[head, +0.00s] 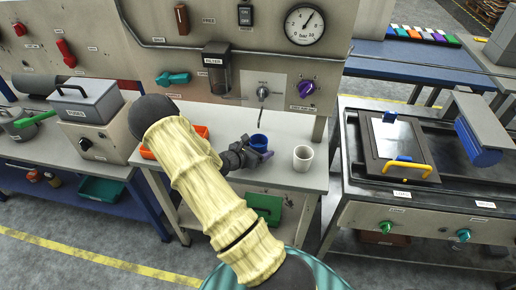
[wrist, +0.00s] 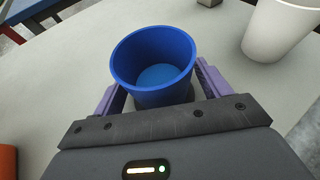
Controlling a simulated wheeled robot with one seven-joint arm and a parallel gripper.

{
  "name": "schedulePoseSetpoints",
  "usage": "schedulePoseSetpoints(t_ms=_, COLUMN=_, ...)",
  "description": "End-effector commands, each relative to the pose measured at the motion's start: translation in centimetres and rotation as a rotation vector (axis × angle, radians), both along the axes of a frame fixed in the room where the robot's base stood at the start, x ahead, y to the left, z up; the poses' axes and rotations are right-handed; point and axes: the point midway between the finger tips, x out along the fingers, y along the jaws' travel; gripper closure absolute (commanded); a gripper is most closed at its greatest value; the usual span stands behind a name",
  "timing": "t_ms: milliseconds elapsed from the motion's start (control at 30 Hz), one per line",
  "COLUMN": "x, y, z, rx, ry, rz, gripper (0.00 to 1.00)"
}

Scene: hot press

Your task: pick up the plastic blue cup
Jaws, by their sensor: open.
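The blue plastic cup (head: 258,142) stands upright on the grey worktable, beside a white cup. In the wrist view the blue cup (wrist: 153,62) sits between the two purple fingers of my gripper (wrist: 155,85), its open top facing the camera. My gripper (head: 260,156) is open, with one finger on either side of the cup. A small gap shows on the right side; I cannot tell whether the left finger touches. The lower part of the cup is partly hidden by the gripper body.
The white cup (head: 303,158) stands close to the right of the blue cup; it also shows in the wrist view (wrist: 283,28). An orange bin (head: 202,131) is to the left. A panel with a gauge (head: 304,25) rises behind. The hot press (head: 398,140) is at the right.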

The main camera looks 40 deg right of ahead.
Motion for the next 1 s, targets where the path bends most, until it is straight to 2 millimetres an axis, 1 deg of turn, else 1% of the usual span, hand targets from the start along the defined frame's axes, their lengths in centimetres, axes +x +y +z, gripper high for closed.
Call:
schedulePoseSetpoints(t_ms=367, x=-0.12, y=-0.2, z=0.01, rx=0.0, ry=0.0, rz=-0.004, gripper=0.24)
schedulePoseSetpoints(t_ms=467, x=-0.05, y=-0.06, z=0.03, rx=0.0, ry=-0.001, rz=-0.001, gripper=0.42)
schedulePoseSetpoints(t_ms=600, x=-0.01, y=0.04, z=0.02, rx=0.0, ry=0.0, rz=0.0, gripper=0.69)
schedulePoseSetpoints(t_ms=633, x=0.02, y=0.05, z=0.02, rx=0.0, ry=0.0, rz=0.001, gripper=0.74)
schedulePoseSetpoints(t_ms=867, x=0.05, y=0.08, z=0.05, rx=0.0, ry=0.0, rz=0.001, gripper=0.74)
schedulePoseSetpoints(t_ms=1000, x=0.05, y=0.03, z=0.59, rx=-0.001, ry=-0.002, rz=0.0, gripper=0.74)
